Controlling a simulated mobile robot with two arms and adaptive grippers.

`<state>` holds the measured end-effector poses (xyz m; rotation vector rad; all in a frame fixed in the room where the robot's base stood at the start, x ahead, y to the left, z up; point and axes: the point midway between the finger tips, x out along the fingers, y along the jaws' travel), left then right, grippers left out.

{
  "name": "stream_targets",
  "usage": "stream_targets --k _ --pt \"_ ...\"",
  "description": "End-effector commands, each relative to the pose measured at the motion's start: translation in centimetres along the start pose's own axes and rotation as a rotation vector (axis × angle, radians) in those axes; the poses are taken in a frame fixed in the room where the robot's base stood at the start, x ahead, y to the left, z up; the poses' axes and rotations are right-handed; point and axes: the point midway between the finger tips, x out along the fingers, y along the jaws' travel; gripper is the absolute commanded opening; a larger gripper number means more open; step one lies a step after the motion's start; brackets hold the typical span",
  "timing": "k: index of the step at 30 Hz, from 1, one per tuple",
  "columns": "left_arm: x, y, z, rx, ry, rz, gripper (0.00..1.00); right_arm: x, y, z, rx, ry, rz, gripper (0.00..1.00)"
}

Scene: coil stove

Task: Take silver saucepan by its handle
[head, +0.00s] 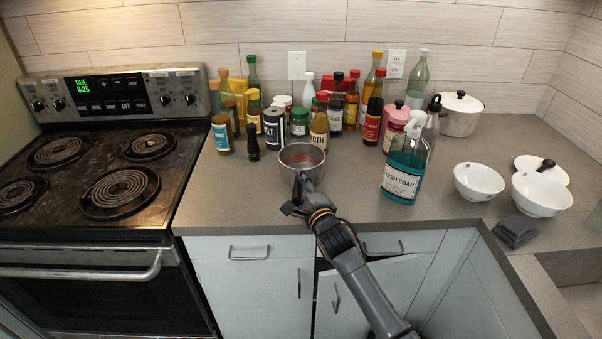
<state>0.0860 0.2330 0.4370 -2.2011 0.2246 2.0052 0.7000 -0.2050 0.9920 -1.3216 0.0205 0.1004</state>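The silver saucepan (287,167) stands on the counter near its front edge, in front of the bottles and jars. Its open top faces up. My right gripper (300,192) is at the near side of the saucepan, over the counter's front edge, with my arm coming up from the lower right. The saucepan's handle is not clearly seen; the gripper covers the spot where it would point toward me. The fingers are small and dark here, so I cannot tell whether they are closed on the handle. My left gripper is not in view.
Several bottles and jars crowd the counter behind the saucepan. A green dish soap spray bottle (402,172) stands to its right, white bowls (478,182) farther right. The coil stove (95,180) is at left. A cabinet door (370,290) below stands partly open.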

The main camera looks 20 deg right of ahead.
Motion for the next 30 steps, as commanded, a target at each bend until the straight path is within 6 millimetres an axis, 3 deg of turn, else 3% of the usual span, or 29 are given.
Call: stream_targets --k 1,6,21,30 --pt "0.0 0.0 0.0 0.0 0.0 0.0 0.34 0.0 0.0 0.0 0.0 0.0 0.0 0.31" --pt "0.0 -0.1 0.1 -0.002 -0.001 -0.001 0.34 0.0 0.0 0.0 0.0 0.0 0.0 0.0" --pt "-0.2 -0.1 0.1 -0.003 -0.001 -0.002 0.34 0.0 -0.6 0.2 0.0 -0.003 -0.007 0.0" --pt "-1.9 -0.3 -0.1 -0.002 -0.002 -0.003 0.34 0.5 -2.6 0.8 0.001 -0.004 -0.009 0.0"
